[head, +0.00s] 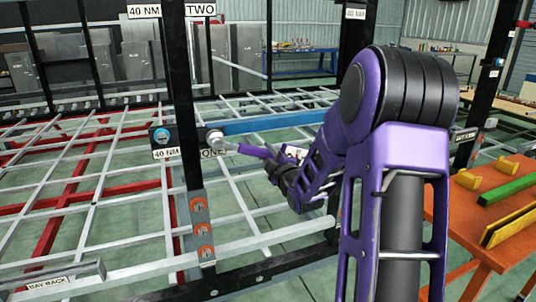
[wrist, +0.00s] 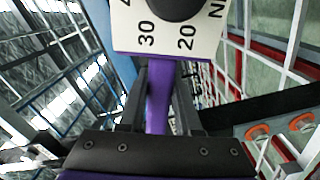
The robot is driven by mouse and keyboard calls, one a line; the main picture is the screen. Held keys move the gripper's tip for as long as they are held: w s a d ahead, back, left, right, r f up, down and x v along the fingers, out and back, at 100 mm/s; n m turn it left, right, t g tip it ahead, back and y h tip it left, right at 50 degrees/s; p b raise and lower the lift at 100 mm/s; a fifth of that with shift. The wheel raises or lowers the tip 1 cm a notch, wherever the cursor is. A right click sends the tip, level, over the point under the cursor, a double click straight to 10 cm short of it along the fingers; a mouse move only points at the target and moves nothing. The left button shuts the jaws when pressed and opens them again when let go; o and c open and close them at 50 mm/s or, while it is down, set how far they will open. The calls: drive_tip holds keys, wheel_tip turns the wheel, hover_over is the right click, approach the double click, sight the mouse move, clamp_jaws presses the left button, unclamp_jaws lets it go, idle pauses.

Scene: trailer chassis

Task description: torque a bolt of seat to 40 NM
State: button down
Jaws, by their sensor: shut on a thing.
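My gripper (head: 272,168) is shut on the purple handle of a torque wrench (head: 243,148), left of my arm. The wrench's round pale head (head: 214,137) points left, near the black post and the ONE label (head: 213,153); I cannot tell whether it touches anything. A blue-headed bolt (head: 161,134) sits on a bracket left of the post, above a 40 NM label (head: 166,153). In the wrist view the wrench handle (wrist: 159,95) runs between the fingers to a white dial plate (wrist: 150,38) marked 30 and 20. The wrench's far end is hidden there.
A black post (head: 182,95) with orange-ringed fittings (head: 200,208) stands in front of the grey chassis bars (head: 245,240). A blue beam (head: 265,122) lies behind the wrench. An orange table (head: 470,225) with yellow and green pieces is at the right. A TWO label (head: 200,9) hangs above.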

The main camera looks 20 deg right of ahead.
drive_tip(key=shift+w+r, duration=0.1)
drive_tip(key=shift+w, duration=0.55)
idle(0.3)
drive_tip(key=c, duration=1.3)
unclamp_jaws()
clamp_jaws()
